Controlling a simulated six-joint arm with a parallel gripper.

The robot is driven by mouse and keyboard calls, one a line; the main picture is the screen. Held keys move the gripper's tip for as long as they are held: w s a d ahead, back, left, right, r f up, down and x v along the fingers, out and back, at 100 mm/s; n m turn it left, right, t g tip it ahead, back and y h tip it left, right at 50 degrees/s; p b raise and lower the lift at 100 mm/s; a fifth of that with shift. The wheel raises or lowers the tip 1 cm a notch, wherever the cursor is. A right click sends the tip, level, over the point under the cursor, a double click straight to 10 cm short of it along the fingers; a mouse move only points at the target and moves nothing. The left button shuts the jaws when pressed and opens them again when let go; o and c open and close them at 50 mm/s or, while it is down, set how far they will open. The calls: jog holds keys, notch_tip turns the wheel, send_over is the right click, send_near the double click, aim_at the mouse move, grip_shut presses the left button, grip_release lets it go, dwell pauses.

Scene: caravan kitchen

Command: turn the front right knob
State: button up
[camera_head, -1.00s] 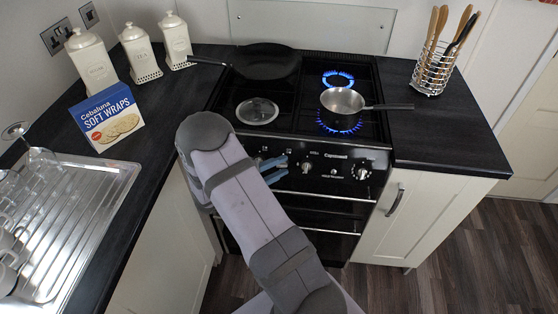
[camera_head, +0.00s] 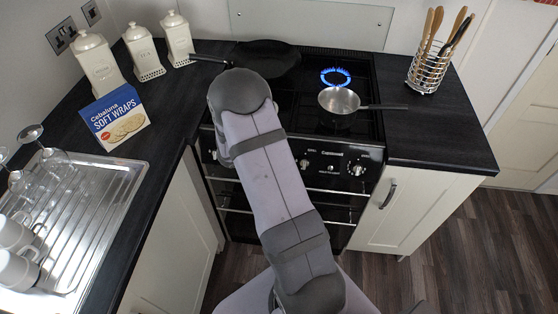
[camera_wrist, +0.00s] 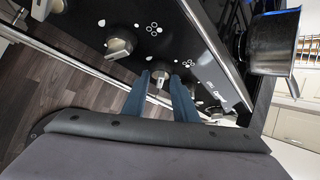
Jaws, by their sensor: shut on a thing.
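The black cooker front (camera_head: 330,178) carries a row of silver knobs, with a knob (camera_head: 357,169) at the right end. My gripper (camera_wrist: 160,90) has its blue fingers on either side of a silver knob (camera_wrist: 160,77) in the wrist view. It is shut on this knob, one of those on the left part of the panel. Another knob (camera_wrist: 120,42) sits beside it. In the head view my arm hides the gripper and the held knob. The small saucepan (camera_head: 339,101) stands on the front right burner, where no flame shows.
A blue flame (camera_head: 335,77) burns at the rear right burner. A dark frying pan (camera_head: 270,56) sits at the rear left. A utensil rack (camera_head: 430,68) stands on the right worktop. A wraps box (camera_head: 116,117) and a sink drainer (camera_head: 105,178) are at the left.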

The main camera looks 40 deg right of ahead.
jog(key=shift+s+d+r+m+t+y+b, duration=0.15)
jog(key=shift+m+t+y+b, duration=0.55)
jog(key=shift+m+y+b, duration=0.55)
jog(key=shift+d+f+m+t+y+b, duration=0.1)
jog(key=shift+m+t+y+b, duration=0.75)
jog(key=shift+m, duration=0.7)
jog(key=o, duration=1)
jog(key=shift+r, duration=0.1)
jog(key=shift+p+v, duration=1.9)
jog(key=shift+v, duration=1.75)
jog(key=shift+d, duration=0.1)
